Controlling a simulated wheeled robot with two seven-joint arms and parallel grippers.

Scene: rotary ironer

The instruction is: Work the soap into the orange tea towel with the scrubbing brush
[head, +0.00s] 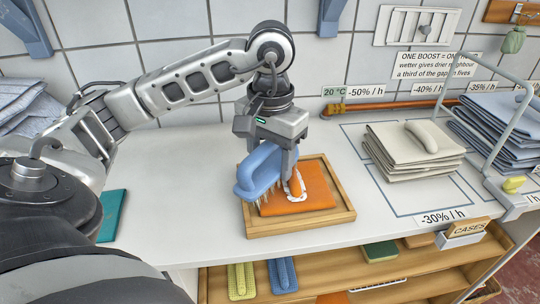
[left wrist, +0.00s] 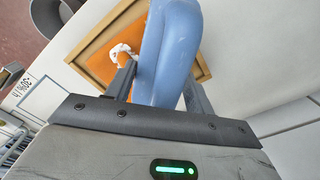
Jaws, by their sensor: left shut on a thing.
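The orange tea towel (head: 298,202) lies folded flat in a shallow wooden tray (head: 335,213) on the white worktop. White soap lather (head: 303,185) sits on the towel's upper middle. My left gripper (head: 277,165) points down over the tray and is shut on the blue scrubbing brush (head: 258,172). The brush's pale bristles point down at the towel's left part; I cannot tell whether they press on it. In the left wrist view the blue brush (left wrist: 170,50) stands between the fingers, with the orange towel (left wrist: 105,48) and lather (left wrist: 122,52) beside it. My right gripper is not in view.
A stack of beige cloths (head: 410,150) lies to the right, and blue folded cloths (head: 490,130) lie beyond a metal rail (head: 510,118). A teal cloth (head: 112,215) lies at left. A lower shelf holds yellow (head: 241,281) and blue (head: 283,274) items.

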